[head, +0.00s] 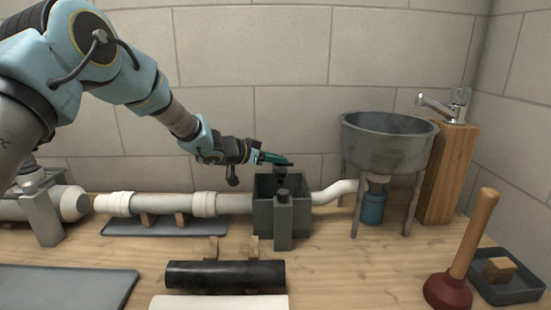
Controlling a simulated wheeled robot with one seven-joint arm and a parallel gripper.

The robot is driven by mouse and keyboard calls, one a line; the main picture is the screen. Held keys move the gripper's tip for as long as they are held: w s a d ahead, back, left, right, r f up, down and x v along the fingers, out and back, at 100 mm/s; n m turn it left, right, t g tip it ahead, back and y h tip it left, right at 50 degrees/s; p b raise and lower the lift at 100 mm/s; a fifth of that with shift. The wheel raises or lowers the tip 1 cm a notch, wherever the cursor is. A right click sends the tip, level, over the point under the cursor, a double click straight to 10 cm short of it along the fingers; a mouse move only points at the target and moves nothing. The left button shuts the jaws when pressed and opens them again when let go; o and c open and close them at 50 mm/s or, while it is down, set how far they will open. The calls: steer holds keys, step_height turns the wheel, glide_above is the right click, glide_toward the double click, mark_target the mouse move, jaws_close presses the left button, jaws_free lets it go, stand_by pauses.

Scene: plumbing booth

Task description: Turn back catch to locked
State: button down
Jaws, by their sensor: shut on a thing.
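A dark grey open-topped box (264,219) stands around the pipe line left of the sink. Its back catch (281,174) shows as a dark knob at the box's rear edge. My gripper (270,158) is just above that edge, coming in from the left, and is shut. A narrow green piece lies at its jaws, over the knob; I cannot tell where finger ends and catch begins. The catch's exact angle is unclear. A grey post with a rounded knob, the front catch (283,222), stands upright at the box's front.
A metal sink (390,145) on legs is right of the box. White pipe (160,204) runs left along the wall. A black pipe piece (225,275) lies in front. A plunger (464,250) and dark tray (522,290) are at right.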

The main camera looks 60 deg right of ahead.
steer(key=shift+w+r+p, duration=0.1)
steer(key=shift+r+p, duration=0.15)
steer(key=shift+p, duration=0.65)
steer(key=m+g+p, duration=0.1)
steer(key=p, duration=0.2)
steer(key=shift+r+y, duration=0.1)
steer(key=shift+y, duration=0.2)
steer(key=m+g+p, duration=0.1)
steer(key=p, duration=0.1)
steer(key=shift+w+p, duration=0.1)
steer(key=shift+p, duration=0.2)
steer(key=shift+d+f+m+g+y+p, duration=0.1)
steer(key=shift+f+m+g+y+p, duration=0.1)
steer(key=shift+m+g+y+p, duration=0.4)
steer(key=m+g+y, duration=0.1)
steer(key=m+g+b, duration=0.1)
steer(key=shift+w+d+f+m+y, duration=0.1)
steer(key=shift+w+f+m+y, duration=0.05)
steer(key=shift+f+m+y, duration=0.2)
steer(key=shift+m+g+y+b, duration=0.45)
steer(key=shift+g+b, duration=0.15)
steer(key=shift+b, duration=0.45)
steer(key=shift+r+m+g+y+b, duration=0.25)
steer(key=shift+m+g+y+b, duration=0.05)
steer(key=shift+m+g+b, duration=0.1)
